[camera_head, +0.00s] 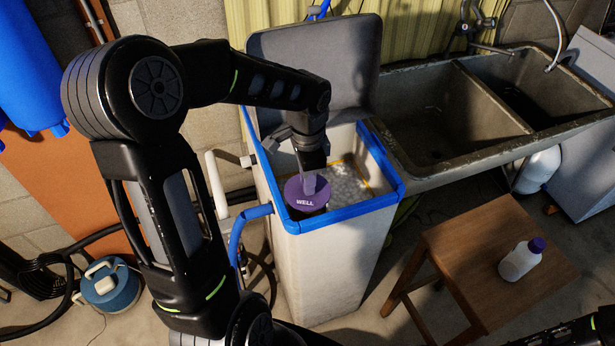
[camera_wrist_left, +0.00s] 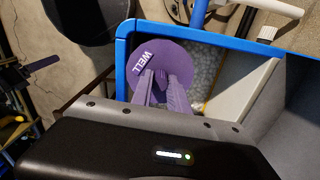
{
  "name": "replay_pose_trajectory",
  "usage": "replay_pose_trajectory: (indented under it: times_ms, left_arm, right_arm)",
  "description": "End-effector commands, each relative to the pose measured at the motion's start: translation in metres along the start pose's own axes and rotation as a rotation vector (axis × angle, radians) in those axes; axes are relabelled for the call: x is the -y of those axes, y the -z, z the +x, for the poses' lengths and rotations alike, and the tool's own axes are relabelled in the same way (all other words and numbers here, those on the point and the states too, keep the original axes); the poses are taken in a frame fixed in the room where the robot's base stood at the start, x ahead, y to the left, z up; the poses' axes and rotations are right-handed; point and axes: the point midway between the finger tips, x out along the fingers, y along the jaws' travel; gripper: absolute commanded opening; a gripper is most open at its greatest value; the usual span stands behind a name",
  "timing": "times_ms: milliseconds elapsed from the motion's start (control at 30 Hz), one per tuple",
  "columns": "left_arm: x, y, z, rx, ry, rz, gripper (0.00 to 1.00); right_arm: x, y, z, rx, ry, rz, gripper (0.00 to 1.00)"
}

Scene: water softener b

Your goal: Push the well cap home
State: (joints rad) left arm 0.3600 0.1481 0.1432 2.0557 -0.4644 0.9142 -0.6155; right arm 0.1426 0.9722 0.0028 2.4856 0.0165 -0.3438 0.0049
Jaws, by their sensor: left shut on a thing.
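The well cap is a round purple disc marked WELL (camera_head: 305,201) with an upright grip on top. It is inside the open tank's mouth, at the near left corner by the blue rim (camera_head: 345,211). My left gripper (camera_head: 310,177) reaches down from above and is shut on the cap's grip. The cap also shows in the left wrist view (camera_wrist_left: 176,54), with the fingers (camera_wrist_left: 160,86) on its grip. The cap hides what is under it, so I cannot tell whether it is seated. My right gripper is not in view.
The tank's grey lid (camera_head: 312,60) stands open behind. Pale granular material (camera_head: 350,183) shows inside the tank. A wooden stool (camera_head: 450,243) with a white bottle (camera_head: 520,262) stands right. A double sink (camera_head: 475,110) is behind right. A blue hose (camera_head: 240,232) joins the tank's left side.

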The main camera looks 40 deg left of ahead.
Motion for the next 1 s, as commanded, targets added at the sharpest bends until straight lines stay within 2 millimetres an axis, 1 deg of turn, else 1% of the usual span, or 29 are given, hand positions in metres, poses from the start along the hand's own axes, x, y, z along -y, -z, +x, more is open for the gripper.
replay_pose_trajectory:
  times_ms: [200, 367, 600, 733, 867, 1000]
  left_arm:
    - [0.0, 0.0, -0.001, 0.0, 0.0, 0.025, 0.0]
    - [0.0, 0.0, 0.011, 0.0, -0.001, 0.024, 0.0]
    - [-0.001, 0.0, 0.033, 0.001, -0.001, 0.024, 0.0]
    - [0.0, 0.0, 0.042, 0.0, -0.001, 0.024, 0.0]
    - [0.0, 0.0, 0.046, 0.0, 0.0, 0.023, 0.0]
    - [0.0, 0.0, 0.043, 0.0, 0.0, 0.023, 0.0]
  right_arm:
    - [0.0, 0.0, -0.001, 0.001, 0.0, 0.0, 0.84]
    - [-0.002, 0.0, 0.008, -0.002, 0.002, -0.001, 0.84]
    - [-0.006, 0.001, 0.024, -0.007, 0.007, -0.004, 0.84]
    - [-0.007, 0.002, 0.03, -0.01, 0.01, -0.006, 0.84]
    - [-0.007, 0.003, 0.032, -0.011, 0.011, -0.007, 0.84]
    - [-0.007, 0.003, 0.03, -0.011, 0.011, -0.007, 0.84]
